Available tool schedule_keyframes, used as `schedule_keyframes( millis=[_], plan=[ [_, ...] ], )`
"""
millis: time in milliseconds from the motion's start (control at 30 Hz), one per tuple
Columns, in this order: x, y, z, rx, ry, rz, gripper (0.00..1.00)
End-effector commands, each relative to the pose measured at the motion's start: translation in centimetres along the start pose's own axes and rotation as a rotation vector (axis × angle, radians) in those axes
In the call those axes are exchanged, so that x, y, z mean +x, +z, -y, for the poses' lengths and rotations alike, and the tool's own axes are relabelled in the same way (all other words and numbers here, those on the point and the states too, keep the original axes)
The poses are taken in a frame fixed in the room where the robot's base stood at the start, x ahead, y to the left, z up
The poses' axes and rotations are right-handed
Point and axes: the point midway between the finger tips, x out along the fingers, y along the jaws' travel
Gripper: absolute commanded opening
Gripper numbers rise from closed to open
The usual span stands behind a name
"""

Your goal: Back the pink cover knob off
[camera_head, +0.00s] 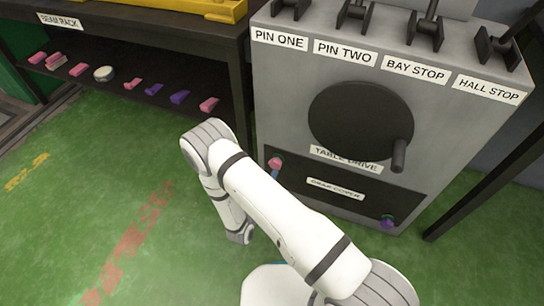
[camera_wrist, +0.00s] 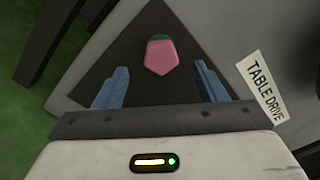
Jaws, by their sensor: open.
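The pink cover knob (camera_head: 275,162) sits at the left end of the dark cover panel (camera_head: 350,173) on the grey drive cabinet. In the wrist view the pink knob (camera_wrist: 159,56) shows a faceted face with a green edge at its top. My gripper (camera_wrist: 162,80) is open, with its two blue fingers apart. The knob lies ahead of the fingers and between their lines, and nothing is held. In the head view my arm hides most of the gripper. A purple knob (camera_head: 387,222) sits at the panel's right end.
The large dark drive wheel (camera_head: 361,120) with its handle (camera_head: 399,155) is just above the panel. Labelled levers (camera_head: 424,35) stand on the cabinet top. A dark beam rack (camera_head: 135,50) with several small pink and purple pieces stands left. Green floor (camera_head: 90,180) is open at left.

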Motion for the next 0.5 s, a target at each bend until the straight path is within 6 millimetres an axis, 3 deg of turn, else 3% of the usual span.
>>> schedule_keyframes(
  millis=[300, 500],
  plan=[
    [4.6, -0.1, -0.2, 0.003, -0.001, 0.002, 0.65],
    [6.6, 0.2, -0.3, 0.002, 0.004, 0.007, 0.65]
  ],
)
